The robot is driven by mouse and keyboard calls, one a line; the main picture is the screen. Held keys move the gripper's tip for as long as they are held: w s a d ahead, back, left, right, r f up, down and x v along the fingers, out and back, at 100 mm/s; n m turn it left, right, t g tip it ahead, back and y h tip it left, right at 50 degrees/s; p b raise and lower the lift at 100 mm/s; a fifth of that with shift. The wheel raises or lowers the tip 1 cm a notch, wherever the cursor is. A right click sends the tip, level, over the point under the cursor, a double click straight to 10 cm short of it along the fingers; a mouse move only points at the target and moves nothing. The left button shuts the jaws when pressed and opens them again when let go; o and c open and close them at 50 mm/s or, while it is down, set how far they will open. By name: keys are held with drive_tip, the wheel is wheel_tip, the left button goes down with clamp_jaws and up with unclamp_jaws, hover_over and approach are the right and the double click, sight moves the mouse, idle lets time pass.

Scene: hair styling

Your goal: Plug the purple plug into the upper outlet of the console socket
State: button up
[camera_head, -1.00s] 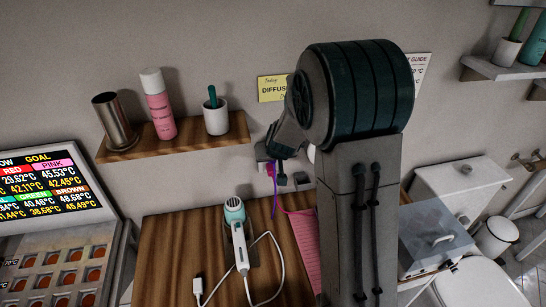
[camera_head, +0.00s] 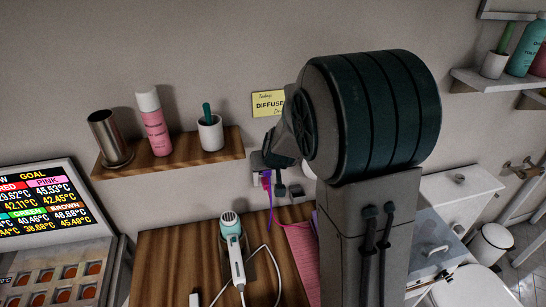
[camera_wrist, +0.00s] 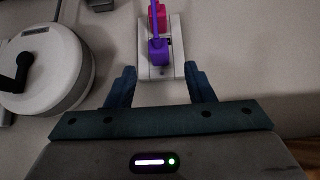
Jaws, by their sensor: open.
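The white console socket (camera_wrist: 147,69) is on the wall. The purple plug (camera_wrist: 158,52) sits at the outlet nearer my gripper, and a red plug (camera_wrist: 158,18) is at the other outlet. The purple cord hangs down from the plug in the head view (camera_head: 267,181), which suggests the wrist picture is upside down and the purple plug is at the upper outlet. How deep it sits I cannot tell. My gripper (camera_wrist: 159,74) is open, its fingers either side of the socket's near end, apart from the plug. In the head view my arm partly hides this area.
A wooden wall shelf (camera_head: 180,158) with a metal cup, pink bottle and white pot is left of the socket. Below, a wooden counter (camera_head: 165,250) holds a hair dryer (camera_head: 232,245) with a white cord and a pink mat (camera_head: 302,250). A round white object (camera_wrist: 45,70) is beside the socket.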

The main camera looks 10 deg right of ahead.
drive_tip(key=p+v, duration=0.4)
drive_tip(key=v, duration=0.4)
drive_tip(key=shift+s+r, duration=0.1)
